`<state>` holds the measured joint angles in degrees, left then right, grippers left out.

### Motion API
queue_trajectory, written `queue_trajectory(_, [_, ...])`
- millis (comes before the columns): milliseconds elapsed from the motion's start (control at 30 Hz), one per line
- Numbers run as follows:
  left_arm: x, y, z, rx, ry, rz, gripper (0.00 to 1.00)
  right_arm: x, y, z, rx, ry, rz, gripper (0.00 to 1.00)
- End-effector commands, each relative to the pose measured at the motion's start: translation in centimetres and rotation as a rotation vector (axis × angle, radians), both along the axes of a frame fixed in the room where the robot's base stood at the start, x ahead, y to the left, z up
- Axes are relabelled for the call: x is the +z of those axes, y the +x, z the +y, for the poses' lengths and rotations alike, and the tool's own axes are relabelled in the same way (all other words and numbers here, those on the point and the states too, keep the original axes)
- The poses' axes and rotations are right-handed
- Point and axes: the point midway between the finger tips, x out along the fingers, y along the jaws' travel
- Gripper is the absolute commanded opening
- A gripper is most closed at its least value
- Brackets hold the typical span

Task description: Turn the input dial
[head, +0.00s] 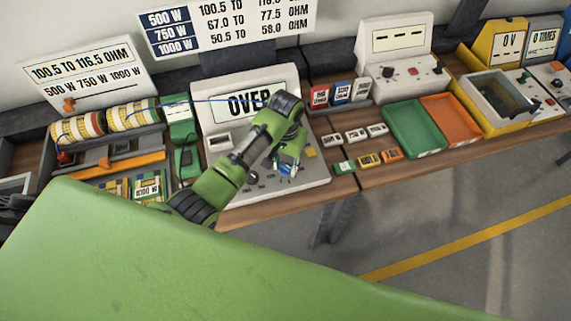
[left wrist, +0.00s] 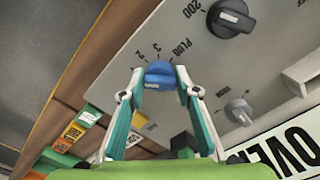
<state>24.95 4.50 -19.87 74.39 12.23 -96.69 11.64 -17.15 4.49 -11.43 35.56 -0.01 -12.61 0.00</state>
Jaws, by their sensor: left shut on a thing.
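A blue dial (left wrist: 159,74) sits on the pale panel of the meter (left wrist: 120,27), with the marks PLUG, 3 and 2 printed around it. My left gripper (left wrist: 160,80) has a fingertip on each side of the blue dial and is shut on it. In the head view the left gripper (head: 287,168) reaches down onto the front panel of the meter (head: 306,187), whose screen reads OVER. The arm hides part of the panel and screen. My right gripper is not in view.
A black dial (left wrist: 231,17) marked 200 and a small grey knob (left wrist: 239,112) sit on the same panel. In the head view a green tray (head: 414,127) and an orange tray (head: 449,119) stand to the right. Wire spools (head: 78,128) stand to the left.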

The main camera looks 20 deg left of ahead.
Motion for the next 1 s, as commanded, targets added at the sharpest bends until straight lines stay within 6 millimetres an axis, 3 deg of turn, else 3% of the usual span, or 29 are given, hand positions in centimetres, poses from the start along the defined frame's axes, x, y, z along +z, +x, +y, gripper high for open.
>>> queue_trajectory(1000, [0.17, 0.21, 0.08, -0.965, 0.003, -0.004, 0.08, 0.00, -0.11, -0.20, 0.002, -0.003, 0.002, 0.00])
